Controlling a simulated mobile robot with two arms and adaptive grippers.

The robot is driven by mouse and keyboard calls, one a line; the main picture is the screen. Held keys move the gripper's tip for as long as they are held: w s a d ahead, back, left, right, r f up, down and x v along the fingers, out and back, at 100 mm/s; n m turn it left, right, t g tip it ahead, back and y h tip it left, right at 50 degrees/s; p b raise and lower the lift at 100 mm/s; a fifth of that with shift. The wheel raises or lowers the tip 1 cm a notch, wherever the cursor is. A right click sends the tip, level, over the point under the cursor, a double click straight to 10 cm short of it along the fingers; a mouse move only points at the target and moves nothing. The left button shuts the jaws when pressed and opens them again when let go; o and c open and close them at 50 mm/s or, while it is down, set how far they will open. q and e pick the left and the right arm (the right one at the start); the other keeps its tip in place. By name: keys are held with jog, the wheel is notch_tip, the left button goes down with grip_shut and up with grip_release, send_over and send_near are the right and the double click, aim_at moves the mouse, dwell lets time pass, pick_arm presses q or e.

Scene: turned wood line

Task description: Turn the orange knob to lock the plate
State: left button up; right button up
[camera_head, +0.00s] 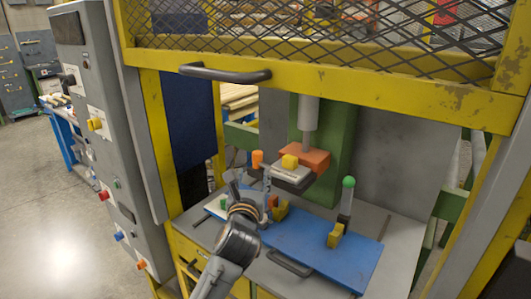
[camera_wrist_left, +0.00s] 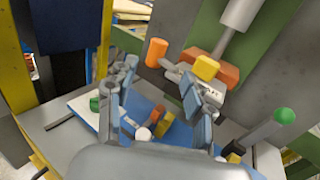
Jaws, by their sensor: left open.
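The orange knob (camera_head: 257,159) is a short upright cylinder at the left of the press head. In the left wrist view the orange knob (camera_wrist_left: 156,52) appears between and just beyond my fingertips, with no visible contact. My left gripper (camera_head: 251,188) is open and empty, below the knob in the head view. Its two fingers (camera_wrist_left: 157,72) point toward the knob in the wrist view. The blue plate (camera_head: 318,246) lies on the grey table, its left part partly hidden by my left arm. My right gripper is not in view.
The press head (camera_head: 316,158) hangs close right of the knob, with a yellow knob (camera_head: 290,162) near it. A green-topped lever (camera_head: 348,183) and a yellow clamp (camera_head: 336,235) stand on the right. A yellow mesh-guard frame with a black handle (camera_head: 225,73) spans above.

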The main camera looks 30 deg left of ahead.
aim_at(257, 156)
pick_arm(q)
jog(key=p+x, duration=0.2)
jog(key=x, duration=0.9)
jog(key=shift+w+a, duration=0.45)
jog(key=shift+w, duration=0.35)
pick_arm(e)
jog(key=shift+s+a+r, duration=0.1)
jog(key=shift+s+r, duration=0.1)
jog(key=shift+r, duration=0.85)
pick_arm(q)
jog(key=shift+c, duration=0.2)
grip_shut()
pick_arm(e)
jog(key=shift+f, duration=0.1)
